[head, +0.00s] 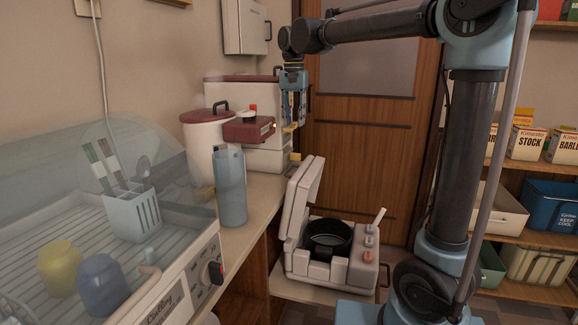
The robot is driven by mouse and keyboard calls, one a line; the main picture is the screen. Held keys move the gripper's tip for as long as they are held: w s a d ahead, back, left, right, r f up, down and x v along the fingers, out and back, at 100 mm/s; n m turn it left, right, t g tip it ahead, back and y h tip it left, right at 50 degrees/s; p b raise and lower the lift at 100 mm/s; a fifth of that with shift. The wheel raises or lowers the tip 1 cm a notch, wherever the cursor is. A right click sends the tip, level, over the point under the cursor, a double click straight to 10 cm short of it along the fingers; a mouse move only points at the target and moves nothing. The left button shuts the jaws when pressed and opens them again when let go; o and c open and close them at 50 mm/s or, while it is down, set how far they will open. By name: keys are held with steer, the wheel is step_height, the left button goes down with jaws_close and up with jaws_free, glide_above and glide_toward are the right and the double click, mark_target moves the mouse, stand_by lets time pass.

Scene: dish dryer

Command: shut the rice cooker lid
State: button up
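The rice cooker (335,275) is a white boxy appliance on a low shelf right of the counter. Its lid (304,200) stands raised on the left side, tilted steeply open. The dark round pot (328,240) shows inside, and several small buttons sit on the right of the body. My gripper (292,128) hangs from the arm, well above and behind the lid in the picture, near the red and white containers. It touches no part of the cooker. It is small and seen at an angle, so its finger opening is unclear.
A dish dryer (190,262) with a clear cover fills the left counter. Shelves (530,228) with cartons and bins are at right. A wooden door (362,140) is behind.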

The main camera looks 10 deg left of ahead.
steer(key=a, duration=0.2)
glide_toward(289, 168)
steer(key=f, duration=0.8)
steer(key=shift+s, duration=0.25)
jaws_close()
